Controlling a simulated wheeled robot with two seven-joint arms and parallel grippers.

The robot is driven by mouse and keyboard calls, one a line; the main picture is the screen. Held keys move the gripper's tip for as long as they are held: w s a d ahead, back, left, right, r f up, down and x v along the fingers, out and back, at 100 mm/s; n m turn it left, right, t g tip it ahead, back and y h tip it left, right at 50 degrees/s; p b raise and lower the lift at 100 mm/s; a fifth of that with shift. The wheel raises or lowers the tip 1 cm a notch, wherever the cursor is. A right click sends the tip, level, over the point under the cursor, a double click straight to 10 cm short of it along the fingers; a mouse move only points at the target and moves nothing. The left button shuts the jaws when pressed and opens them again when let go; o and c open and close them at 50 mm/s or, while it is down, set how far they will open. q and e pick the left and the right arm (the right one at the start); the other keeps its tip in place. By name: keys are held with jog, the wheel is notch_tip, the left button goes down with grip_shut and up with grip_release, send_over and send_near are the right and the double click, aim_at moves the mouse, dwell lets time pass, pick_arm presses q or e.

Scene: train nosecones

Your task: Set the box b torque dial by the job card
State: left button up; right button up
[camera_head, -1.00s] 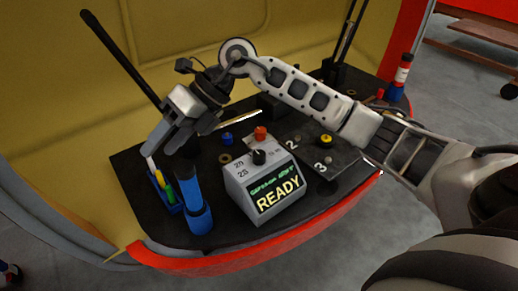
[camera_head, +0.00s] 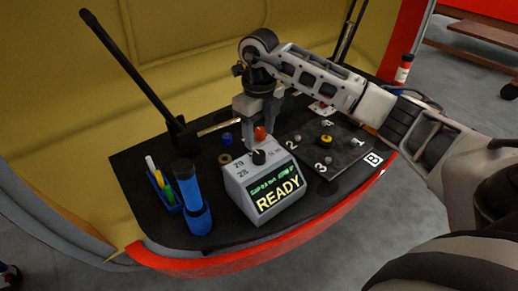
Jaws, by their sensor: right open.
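A light grey box (camera_head: 235,190) stands on the dark bench. A dark plate (camera_head: 345,160) marked B, with numbered spots and a yellow-ringed part (camera_head: 326,140), lies to the right. No job card is clearly readable. My left gripper is out of view.
An orange-red knob (camera_head: 260,133) stands just behind the dial, close to the fingers. A blue cylinder (camera_head: 187,190) and a blue holder with pens (camera_head: 163,188) stand left. A black bar (camera_head: 125,65) rises behind.

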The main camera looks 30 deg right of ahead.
aim_at(259, 154)
notch_tip(259, 154, down, 6)
dwell(0.4)
jog(key=c, duration=1)
